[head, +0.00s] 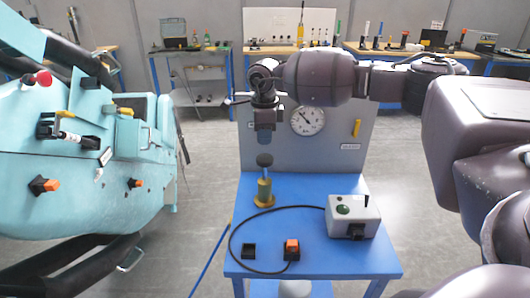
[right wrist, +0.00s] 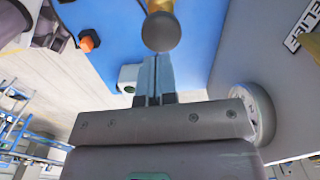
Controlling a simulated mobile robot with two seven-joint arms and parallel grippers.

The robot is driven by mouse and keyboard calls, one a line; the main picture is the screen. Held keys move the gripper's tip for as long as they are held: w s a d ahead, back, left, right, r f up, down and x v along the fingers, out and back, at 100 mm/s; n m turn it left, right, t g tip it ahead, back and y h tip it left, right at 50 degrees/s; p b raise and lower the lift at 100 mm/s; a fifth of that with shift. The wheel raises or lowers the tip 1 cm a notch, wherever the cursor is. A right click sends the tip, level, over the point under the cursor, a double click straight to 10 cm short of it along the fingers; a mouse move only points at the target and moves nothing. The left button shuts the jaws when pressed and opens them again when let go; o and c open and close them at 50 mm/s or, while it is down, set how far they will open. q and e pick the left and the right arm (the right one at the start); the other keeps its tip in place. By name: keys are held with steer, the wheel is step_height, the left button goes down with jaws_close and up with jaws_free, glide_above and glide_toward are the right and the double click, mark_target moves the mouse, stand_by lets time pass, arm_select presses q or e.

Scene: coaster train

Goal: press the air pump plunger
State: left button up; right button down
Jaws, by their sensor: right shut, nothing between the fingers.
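The air pump (head: 264,193) is a small brass-coloured cylinder standing upright on the blue table (head: 315,262). Its plunger has a dark round knob (head: 264,160) on top. My right gripper (head: 265,146) points down just above the knob, fingers shut and empty. In the right wrist view, the knob (right wrist: 160,32) lies just beyond the tips of the shut fingers (right wrist: 153,60). A small gap seems to separate tips and knob; contact is not clear. My left gripper is not in view.
A grey panel with a round gauge (head: 307,120) stands behind the pump. A teal coaster car (head: 75,190) stands at left.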

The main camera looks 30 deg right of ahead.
mark_target(264, 157)
steer(key=shift+r, duration=2.2)
